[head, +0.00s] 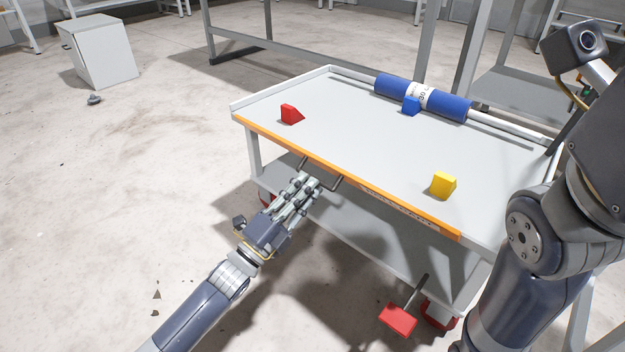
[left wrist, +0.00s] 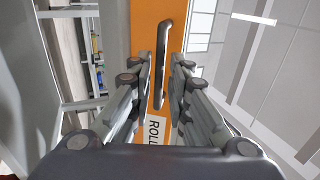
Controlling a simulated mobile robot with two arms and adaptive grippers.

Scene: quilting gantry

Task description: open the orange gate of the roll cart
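The roll cart (head: 330,120) has a light grey top. Its orange gate (head: 400,207) runs along the near edge, upright and flush with that edge. A dark bar handle (head: 336,184) stands out from the gate. My left gripper (head: 308,181) is at the handle. In the left wrist view, the handle (left wrist: 162,65) lies between the two spread fingers of my left gripper (left wrist: 162,75), with gaps on both sides. The orange gate (left wrist: 143,20) and part of a white "ROLL" label show behind it. My right arm is at the right; its gripper is not visible.
On the cart top lie a red wedge (head: 291,114), a yellow block (head: 443,185), a blue block (head: 411,105) and a blue roll (head: 450,105) on a bar. A red pedal (head: 398,318) sticks out low at the front.

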